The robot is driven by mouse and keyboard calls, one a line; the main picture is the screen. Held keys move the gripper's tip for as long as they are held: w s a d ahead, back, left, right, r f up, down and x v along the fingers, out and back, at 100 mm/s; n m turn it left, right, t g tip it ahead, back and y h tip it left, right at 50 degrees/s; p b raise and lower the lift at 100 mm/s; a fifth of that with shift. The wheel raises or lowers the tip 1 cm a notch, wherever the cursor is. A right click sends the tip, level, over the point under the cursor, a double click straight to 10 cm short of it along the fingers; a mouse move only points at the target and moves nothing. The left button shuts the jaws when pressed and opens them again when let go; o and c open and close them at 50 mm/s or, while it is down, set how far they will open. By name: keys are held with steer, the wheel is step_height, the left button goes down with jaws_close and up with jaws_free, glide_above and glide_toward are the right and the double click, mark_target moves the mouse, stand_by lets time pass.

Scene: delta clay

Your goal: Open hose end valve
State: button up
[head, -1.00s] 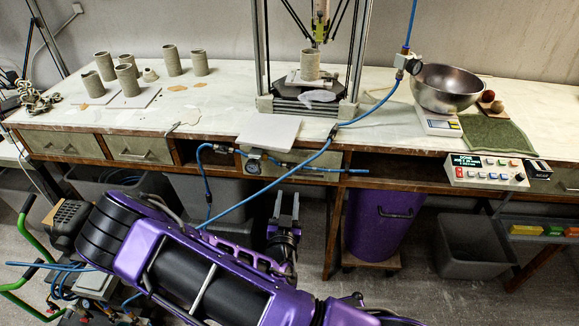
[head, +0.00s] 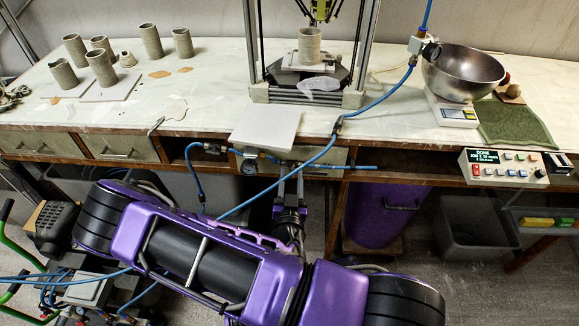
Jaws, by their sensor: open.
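A blue hose line runs along the front of the bench. It has a small metal fitting (head: 213,148) at the left and a round gauge (head: 248,167) beside it. A second blue hose (head: 378,101) comes down from the bench top, with a small dark fitting (head: 338,124) at the bench edge. I cannot tell which fitting is the hose end valve. My gripper (head: 291,168) is open and points at the bench front, just right of the gauge. Its fingertips overlap the hose line in the picture; contact is unclear. Nothing shows held between the fingers.
A white board (head: 266,126) overhangs the bench edge above my gripper. A delta printer frame (head: 306,95), clay cylinders (head: 101,68), a steel bowl (head: 462,75) and a control box (head: 503,168) are on or at the bench. A purple bin (head: 383,215) stands below, right of my gripper.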

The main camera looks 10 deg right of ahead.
steer(key=shift+w+d, duration=0.1)
steer(key=shift+w, duration=0.15)
jaws_close()
stand_by(0.3)
